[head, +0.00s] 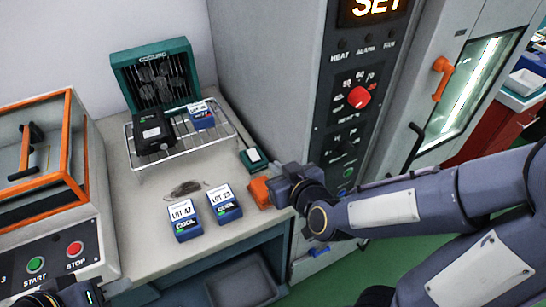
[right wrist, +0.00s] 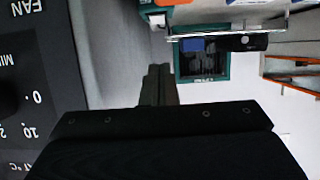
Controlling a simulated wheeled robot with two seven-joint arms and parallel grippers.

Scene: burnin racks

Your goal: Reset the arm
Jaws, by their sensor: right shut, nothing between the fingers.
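My right arm reaches in from the right in the head view, and its gripper (head: 282,186) is beside the front right corner of the bench, near the oven's control panel. In the right wrist view the right gripper's fingers (right wrist: 159,70) are together with nothing between them. My left gripper (head: 62,296) shows only in part at the bottom left corner of the head view, in front of the start and stop panel.
The bench (head: 150,220) holds blue boxes marked LOT 47 (head: 184,216) and LOT 23 (head: 225,203), a wire rack (head: 205,140), a green fan unit (head: 155,78) and an orange block (head: 260,192) beside my right gripper. An orange-framed machine (head: 80,140) is left.

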